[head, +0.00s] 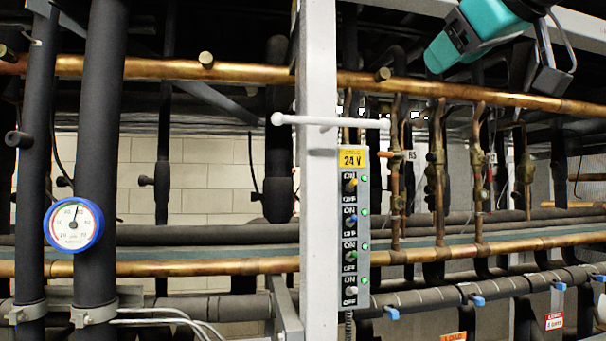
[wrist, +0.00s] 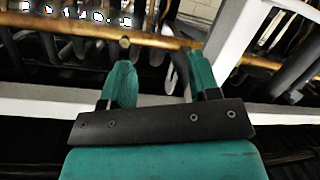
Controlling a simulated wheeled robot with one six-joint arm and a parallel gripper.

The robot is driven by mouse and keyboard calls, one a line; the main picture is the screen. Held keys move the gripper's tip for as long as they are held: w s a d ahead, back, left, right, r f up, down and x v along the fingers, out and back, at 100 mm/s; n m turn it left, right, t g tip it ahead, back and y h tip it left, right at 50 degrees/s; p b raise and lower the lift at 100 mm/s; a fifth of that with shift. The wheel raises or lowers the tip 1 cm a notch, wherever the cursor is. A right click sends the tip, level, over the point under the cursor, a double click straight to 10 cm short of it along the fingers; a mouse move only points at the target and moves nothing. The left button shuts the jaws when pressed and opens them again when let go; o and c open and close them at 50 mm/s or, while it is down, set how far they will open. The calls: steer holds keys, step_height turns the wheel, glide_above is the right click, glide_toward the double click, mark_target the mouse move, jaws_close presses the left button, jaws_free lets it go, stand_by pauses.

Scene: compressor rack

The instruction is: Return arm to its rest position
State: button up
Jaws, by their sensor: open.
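In the wrist view my gripper (wrist: 161,75) has two teal fingers standing apart on a black bar, with a teal body behind it. Nothing is held between the fingers. In the head view a teal and black part of my arm (head: 472,34) hangs at the top right, in front of the upper copper pipe (head: 240,73). It is well above and to the right of the 24 V switch panel (head: 355,228).
A white post (head: 319,200) with a white crossbar (head: 335,121) stands mid-picture beside the panel. A blue-rimmed gauge (head: 74,225) hangs at the left among dark insulated pipes (head: 102,150). Several vertical copper pipes with valves (head: 437,170) stand right of the panel.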

steer(key=s+a+f+g, duration=0.2)
steer(key=a+f+g, duration=0.15)
steer(key=f, duration=1.15)
steer(key=s+a+f+g, duration=0.15)
steer(key=f+g, duration=0.35)
steer(key=f, duration=1)
steer(key=s+f+m+g+b, duration=0.1)
steer(key=s+f+g, duration=0.5)
steer(key=s+f, duration=0.8)
step_height(320, 180, down, 4)
steer(key=shift+s+a+r, duration=0.25)
steer(key=shift+s+a, duration=0.05)
